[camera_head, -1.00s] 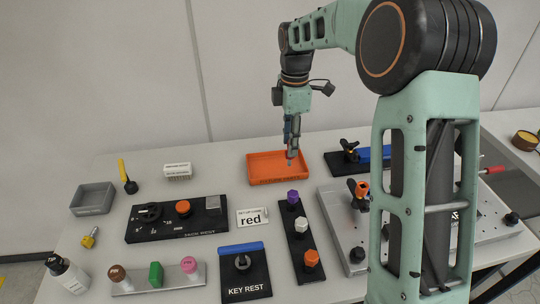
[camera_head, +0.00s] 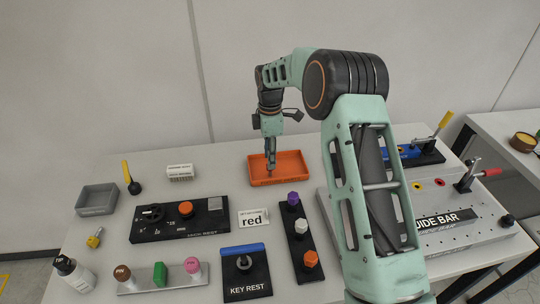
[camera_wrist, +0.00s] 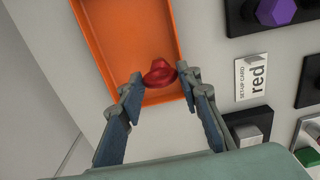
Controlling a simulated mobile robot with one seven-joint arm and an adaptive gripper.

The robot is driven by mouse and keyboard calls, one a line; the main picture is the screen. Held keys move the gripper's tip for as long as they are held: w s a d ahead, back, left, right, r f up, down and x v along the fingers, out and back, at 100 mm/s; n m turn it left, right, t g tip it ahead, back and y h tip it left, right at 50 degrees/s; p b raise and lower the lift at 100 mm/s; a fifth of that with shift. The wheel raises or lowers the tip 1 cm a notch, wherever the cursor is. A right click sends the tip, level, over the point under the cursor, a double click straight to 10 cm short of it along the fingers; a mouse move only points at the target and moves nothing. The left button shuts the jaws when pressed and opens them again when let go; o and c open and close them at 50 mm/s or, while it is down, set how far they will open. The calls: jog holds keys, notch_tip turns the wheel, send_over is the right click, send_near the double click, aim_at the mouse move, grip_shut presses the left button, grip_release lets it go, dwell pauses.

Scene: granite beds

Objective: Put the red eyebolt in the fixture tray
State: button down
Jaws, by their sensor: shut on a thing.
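The red eyebolt (camera_wrist: 158,73) shows in the wrist view as a rounded red piece between my fingertips, inside the near end of the orange tray. My gripper (camera_wrist: 162,80) is shut on it. Whether the eyebolt touches the tray floor I cannot tell. The orange tray (camera_head: 301,165) stands at the back middle of the bench in the head view, with lettering on its front too small to read. It also shows in the wrist view (camera_wrist: 122,30). My gripper (camera_head: 270,172) reaches down into the tray in the head view, where the eyebolt is hard to make out.
A set-up card reading "red" (camera_head: 253,218) lies in front of the tray. A black rack (camera_head: 301,243) with purple, white and orange knobs stands right of the card. A grey bin (camera_head: 97,200) is at far left. My arm hides part of the guide bar plate (camera_head: 455,237).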

jog(key=shift+f, duration=0.2)
jog(key=c, duration=1.4)
grip_release()
jog(key=shift+r, duration=0.1)
notch_tip(320, 180, up, 12)
jog(key=shift+b, duration=0.4)
jog(key=shift+r, duration=0.1)
